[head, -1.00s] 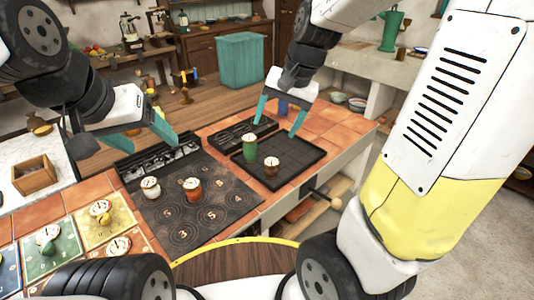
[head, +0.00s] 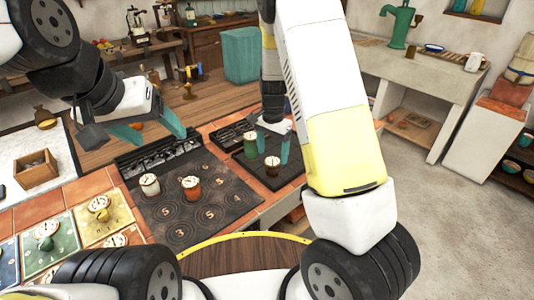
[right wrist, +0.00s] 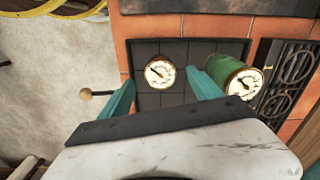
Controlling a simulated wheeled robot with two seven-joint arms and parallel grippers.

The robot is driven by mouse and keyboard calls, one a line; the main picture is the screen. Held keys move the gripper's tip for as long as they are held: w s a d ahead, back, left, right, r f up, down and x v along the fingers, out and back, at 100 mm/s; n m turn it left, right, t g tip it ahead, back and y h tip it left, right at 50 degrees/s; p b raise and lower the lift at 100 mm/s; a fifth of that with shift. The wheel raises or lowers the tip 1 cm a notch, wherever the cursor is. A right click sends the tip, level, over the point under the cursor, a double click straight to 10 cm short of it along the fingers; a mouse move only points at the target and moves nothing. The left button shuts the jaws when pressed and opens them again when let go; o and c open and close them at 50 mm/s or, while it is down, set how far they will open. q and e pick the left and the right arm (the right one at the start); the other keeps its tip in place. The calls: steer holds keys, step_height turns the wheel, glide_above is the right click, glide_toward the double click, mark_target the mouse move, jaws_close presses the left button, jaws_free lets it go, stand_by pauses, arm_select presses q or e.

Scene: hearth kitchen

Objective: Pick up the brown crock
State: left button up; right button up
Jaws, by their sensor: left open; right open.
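The brown crock (head: 272,171) stands upright on a dark square tray (head: 291,182); its round dial-like top (right wrist: 160,71) faces the right wrist camera. My right gripper (head: 268,150) is open and empty above the tray, near the crock. In the right wrist view the crock shows between the two teal fingers (right wrist: 160,92), closer to the left one, with no visible contact. My left gripper (head: 158,134) is open and empty, off to the left beyond the black mat.
A green crock (head: 250,145) stands close to the brown one, by the right finger in the right wrist view (right wrist: 226,70). A white crock (head: 149,184) and a red-orange crock (head: 190,188) stand on the numbered black mat (head: 215,213). Coloured dial cards (head: 66,240) lie at left.

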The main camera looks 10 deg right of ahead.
mark_target(272, 161)
step_height(272, 161, down, 5)
steer(key=shift+w+d, duration=0.1)
jaws_close()
stand_by(0.4)
